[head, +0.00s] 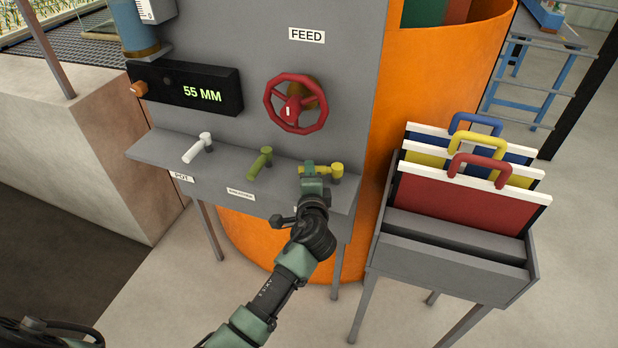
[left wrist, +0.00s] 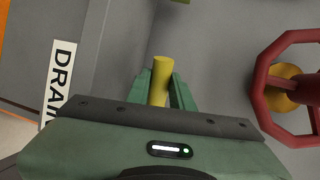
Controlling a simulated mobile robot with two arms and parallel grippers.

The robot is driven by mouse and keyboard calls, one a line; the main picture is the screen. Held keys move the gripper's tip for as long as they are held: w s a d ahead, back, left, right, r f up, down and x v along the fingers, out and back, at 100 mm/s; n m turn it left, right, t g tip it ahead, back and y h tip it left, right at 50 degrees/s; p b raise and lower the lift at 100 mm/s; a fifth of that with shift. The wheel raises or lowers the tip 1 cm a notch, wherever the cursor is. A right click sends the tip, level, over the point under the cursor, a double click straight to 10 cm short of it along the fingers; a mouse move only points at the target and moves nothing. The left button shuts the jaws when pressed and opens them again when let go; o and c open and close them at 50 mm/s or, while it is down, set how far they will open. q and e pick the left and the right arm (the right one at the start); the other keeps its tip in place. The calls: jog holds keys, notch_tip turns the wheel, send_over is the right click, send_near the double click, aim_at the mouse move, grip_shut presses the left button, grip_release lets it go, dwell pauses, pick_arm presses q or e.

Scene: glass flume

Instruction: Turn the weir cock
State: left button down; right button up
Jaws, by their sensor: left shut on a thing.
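Three lever cocks stand in a row on a grey shelf (head: 150,152) under the panel: a white one (head: 197,149) at left, a green one (head: 260,163) in the middle and a yellow one (head: 325,170) at right. The middle label (head: 241,194) is too small to read, so I cannot tell which is the weir cock. My left gripper (head: 309,172) is shut on the yellow lever. In the left wrist view the yellow lever (left wrist: 160,75) stands between the fingers, beside a label reading DRAIN (left wrist: 58,85). My right gripper is not in view.
A red handwheel (head: 296,103) marked FEED is above the shelf. A black display (head: 186,88) reads 55 MM. An orange tank (head: 430,70) stands behind. A grey rack (head: 460,245) with several handled boards stands close at right.

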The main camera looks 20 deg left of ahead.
pick_arm(q)
jog(key=shift+s+d+n+g+y+b, duration=0.25)
jog(key=shift+s+n+g+y+b, duration=0.15)
jog(key=shift+n+y+b, duration=0.45)
jog(key=c, duration=1.2)
grip_release()
jog(key=shift+c, duration=0.2)
jog(key=p+v, duration=0.2)
jog(key=v, duration=0.5)
jog(key=shift+s+p, duration=0.35)
jog(key=shift+d, duration=0.15)
